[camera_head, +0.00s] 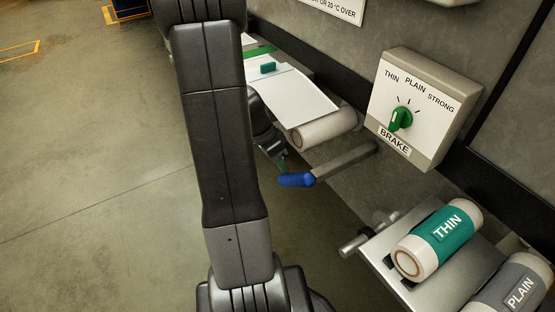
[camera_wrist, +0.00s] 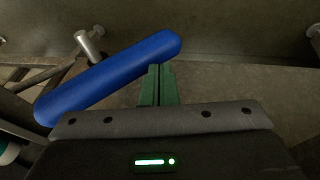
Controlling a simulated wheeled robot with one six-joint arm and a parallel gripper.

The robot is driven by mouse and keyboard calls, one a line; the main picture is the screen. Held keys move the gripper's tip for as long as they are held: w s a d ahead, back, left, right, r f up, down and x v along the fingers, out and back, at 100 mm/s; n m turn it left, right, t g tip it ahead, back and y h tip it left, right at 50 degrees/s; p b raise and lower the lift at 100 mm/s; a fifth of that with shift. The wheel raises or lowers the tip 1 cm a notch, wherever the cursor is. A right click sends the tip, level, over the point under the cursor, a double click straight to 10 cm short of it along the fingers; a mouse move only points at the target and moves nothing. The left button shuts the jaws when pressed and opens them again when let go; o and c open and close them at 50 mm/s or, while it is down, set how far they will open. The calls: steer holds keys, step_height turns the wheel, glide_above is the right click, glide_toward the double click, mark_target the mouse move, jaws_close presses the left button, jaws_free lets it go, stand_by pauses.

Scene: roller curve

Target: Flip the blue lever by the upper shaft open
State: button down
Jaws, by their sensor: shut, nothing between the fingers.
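The blue lever (camera_head: 297,180) sits at the near end of a grey metal shaft (camera_head: 347,163) that sticks out of the wall panel, below the white roller. In the wrist view the blue lever (camera_wrist: 105,78) runs diagonally from lower left to upper right. My gripper (camera_wrist: 158,68) has its green fingers shut together with nothing between them. Its tips are at the lower edge of the lever, near the lever's upper-right end; I cannot tell whether they touch. In the head view my gripper (camera_head: 281,165) is partly hidden by my arm, just above and left of the lever.
A brake box (camera_head: 420,105) with a green knob is on the wall. The white roller (camera_head: 325,130) carries a white sheet (camera_head: 295,98). A tray (camera_head: 382,240) holds a teal THIN roll (camera_head: 443,238) and a grey PLAIN roll (camera_head: 512,290).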

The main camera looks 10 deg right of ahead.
steer(key=shift+f, duration=0.1)
steer(key=shift+s+d+f+b, duration=0.1)
steer(key=shift+s+f+b, duration=0.2)
steer(key=shift+f+b, duration=0.7)
steer(key=shift+r, duration=0.45)
